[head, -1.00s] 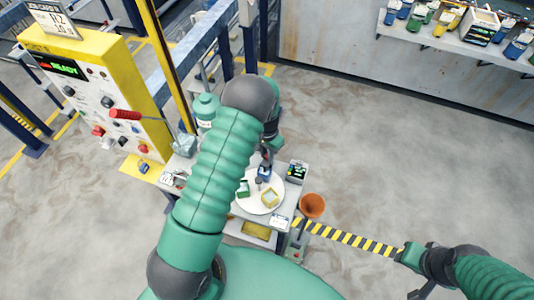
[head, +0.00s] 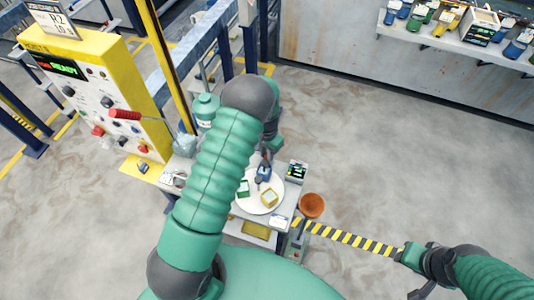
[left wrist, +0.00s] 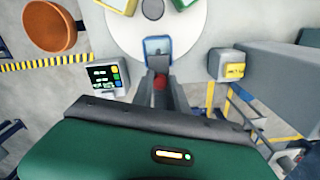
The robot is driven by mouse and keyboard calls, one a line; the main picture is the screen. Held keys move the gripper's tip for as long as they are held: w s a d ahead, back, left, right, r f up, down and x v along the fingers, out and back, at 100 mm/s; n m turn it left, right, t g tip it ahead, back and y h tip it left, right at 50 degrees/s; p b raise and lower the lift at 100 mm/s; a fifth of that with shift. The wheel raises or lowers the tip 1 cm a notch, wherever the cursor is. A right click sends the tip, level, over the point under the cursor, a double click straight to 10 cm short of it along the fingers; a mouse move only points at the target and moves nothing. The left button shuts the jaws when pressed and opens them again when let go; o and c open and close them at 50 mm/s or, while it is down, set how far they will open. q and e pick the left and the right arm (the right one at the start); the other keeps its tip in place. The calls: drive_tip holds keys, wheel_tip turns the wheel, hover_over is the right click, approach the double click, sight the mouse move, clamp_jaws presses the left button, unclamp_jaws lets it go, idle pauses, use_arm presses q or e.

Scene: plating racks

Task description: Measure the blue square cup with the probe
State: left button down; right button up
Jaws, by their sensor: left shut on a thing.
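The blue square cup (head: 263,174) stands on a round white plate (head: 253,205), near its back edge, beside a green cup (head: 243,189) and a yellow cup (head: 269,198). In the left wrist view the blue cup (left wrist: 158,46) is just beyond my fingertips, its opening facing the camera. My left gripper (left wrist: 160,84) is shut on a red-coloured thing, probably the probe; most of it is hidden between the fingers. Whether its tip touches the cup I cannot tell. My right gripper (head: 425,280) is at the lower right, away from the bench; its jaw state is unclear.
A small meter (head: 297,172) with coloured buttons stands right of the plate. A yellow control panel (head: 95,95) stands left. A teal bottle (head: 205,110) is behind my arm. Open floor lies right.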

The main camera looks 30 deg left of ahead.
use_arm(q)
wheel_tip(320, 180, up, 6)
drive_tip(key=shift+p, duration=0.95)
drive_tip(key=shift+w+a, duration=0.1)
drive_tip(key=c, duration=1.6)
unclamp_jaws()
drive_tip(key=shift+c, duration=0.2)
drive_tip(key=o, duration=0.3)
drive_tip(key=shift+s, duration=0.2)
drive_tip(key=shift+o, duration=0.2)
